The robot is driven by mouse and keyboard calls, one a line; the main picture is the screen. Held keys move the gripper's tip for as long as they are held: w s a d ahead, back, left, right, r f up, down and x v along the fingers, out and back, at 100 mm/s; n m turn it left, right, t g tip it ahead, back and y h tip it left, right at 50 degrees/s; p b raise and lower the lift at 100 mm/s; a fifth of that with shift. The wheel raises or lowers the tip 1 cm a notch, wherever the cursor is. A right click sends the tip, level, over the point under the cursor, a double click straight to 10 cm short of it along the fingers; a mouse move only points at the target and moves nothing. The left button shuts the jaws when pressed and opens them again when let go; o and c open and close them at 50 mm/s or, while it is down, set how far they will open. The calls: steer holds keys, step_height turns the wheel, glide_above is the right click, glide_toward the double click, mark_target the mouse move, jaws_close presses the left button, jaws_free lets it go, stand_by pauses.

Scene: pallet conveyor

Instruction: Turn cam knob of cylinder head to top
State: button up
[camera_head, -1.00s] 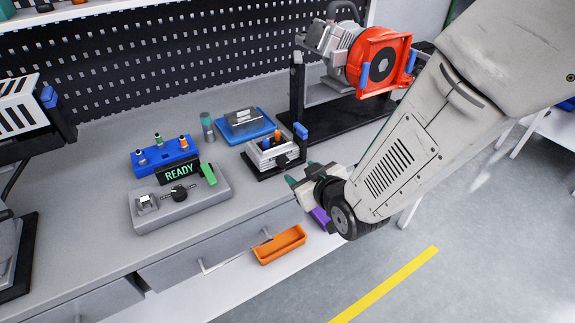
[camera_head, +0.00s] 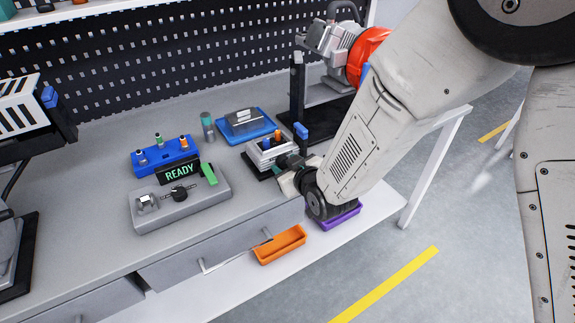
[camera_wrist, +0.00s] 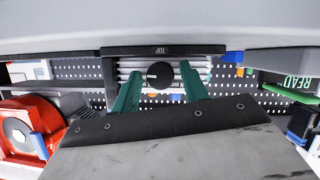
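The cylinder head (camera_head: 262,152) is a small ribbed grey block in a black fixture at the bench's front edge. In the wrist view, its black round cam knob (camera_wrist: 160,75) faces the camera, with a small pale mark on its left side. Contact with the knob cannot be seen.
A grey panel (camera_head: 205,207) with a READY display stands left. A blue rack (camera_head: 165,160) and a blue tray (camera_head: 260,127) are behind. A red-and-grey machine (camera_head: 335,45) stands at back right. Orange (camera_head: 290,243) and purple (camera_head: 340,218) bins sit below the bench edge.

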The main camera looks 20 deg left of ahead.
steer(key=c, duration=0.7)
steer(key=shift+w+m+g+y, duration=0.1)
steer(key=shift+m+g+y, duration=0.65)
steer(key=shift+m, duration=0.85)
steer(key=o, duration=1)
steer(key=shift+d, duration=0.15)
steer(key=v, duration=0.7)
steer(key=shift+d+r, duration=0.2)
